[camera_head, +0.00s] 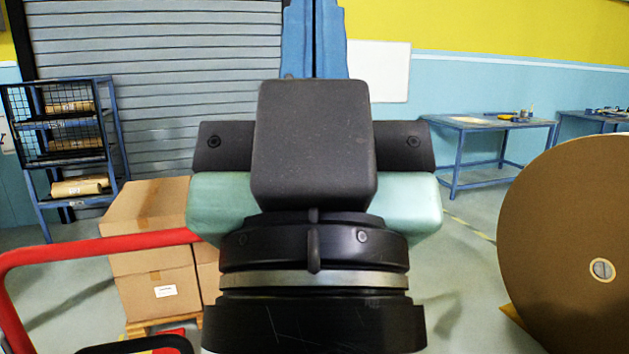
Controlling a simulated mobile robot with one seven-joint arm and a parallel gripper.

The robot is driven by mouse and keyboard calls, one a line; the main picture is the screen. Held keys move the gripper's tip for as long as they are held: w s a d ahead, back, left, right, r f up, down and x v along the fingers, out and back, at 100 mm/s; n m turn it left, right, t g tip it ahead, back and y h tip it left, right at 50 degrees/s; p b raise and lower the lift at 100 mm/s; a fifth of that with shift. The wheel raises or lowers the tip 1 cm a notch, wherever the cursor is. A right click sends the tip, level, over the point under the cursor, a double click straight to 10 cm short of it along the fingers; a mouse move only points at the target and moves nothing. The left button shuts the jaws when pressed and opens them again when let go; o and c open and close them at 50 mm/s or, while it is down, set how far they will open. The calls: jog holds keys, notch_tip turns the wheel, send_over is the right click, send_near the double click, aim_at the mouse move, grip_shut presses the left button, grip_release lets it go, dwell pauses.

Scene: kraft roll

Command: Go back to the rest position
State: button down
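My gripper (315,150) fills the middle of the view, seen from behind on my black wrist. A dark block covers its centre, with dark parts and pale green parts showing on both sides. Its fingertips are hidden behind its own body, so I cannot tell whether it is open or shut, or whether it holds anything. A large brown kraft roll (567,235) stands at the right, cut off by the picture edge, apart from the gripper in the picture.
Stacked cardboard boxes (155,285) stand on a pallet at left, behind a red rail (95,246). A blue rack (65,150) with parcels stands farther back. A blue workbench (490,124) is against the far wall. Some floor between bench and roll is clear.

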notch_tip(320, 180, up, 17)
jog(key=p, duration=1.4)
jog(key=shift+f, duration=0.15)
